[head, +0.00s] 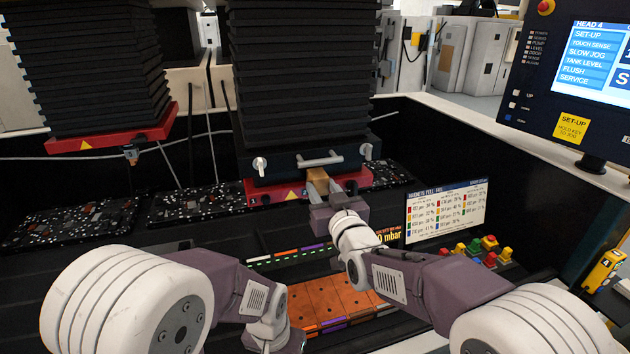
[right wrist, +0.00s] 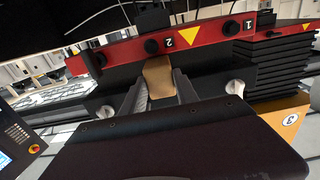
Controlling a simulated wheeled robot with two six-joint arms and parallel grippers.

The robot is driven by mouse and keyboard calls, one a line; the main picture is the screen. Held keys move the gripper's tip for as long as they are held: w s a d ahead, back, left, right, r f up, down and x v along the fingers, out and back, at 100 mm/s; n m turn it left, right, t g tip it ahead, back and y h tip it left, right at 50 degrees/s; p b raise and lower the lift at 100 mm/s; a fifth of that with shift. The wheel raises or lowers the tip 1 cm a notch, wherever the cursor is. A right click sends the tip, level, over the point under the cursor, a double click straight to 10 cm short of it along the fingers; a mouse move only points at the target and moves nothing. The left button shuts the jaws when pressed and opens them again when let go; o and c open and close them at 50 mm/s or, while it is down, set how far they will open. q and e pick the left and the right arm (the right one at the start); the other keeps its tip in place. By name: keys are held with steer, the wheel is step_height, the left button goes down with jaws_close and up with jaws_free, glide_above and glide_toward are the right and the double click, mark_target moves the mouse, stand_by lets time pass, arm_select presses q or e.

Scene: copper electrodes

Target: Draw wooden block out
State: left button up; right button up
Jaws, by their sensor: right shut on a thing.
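The wooden block (head: 317,174) is a tan piece at the front of the red plate, under the black bellows head in the middle of the head view. My right gripper (head: 322,186) is shut on it, reaching in from the right. In the right wrist view, the block (right wrist: 158,76) shows between the two fingers (right wrist: 160,96), against the red bar (right wrist: 200,38) marked 2 and 1. The block's far end is hidden. My left arm is low in the head view, and its fingers are not visible.
A black head (head: 315,158) with handle and white knobs is just above the block. A second bellows with a red plate (head: 115,137) hangs at left. Copper plates (head: 325,300) lie below.

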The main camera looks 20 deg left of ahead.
steer(key=b+v, duration=0.4)
steer(key=v, duration=0.5)
stand_by(0.8)
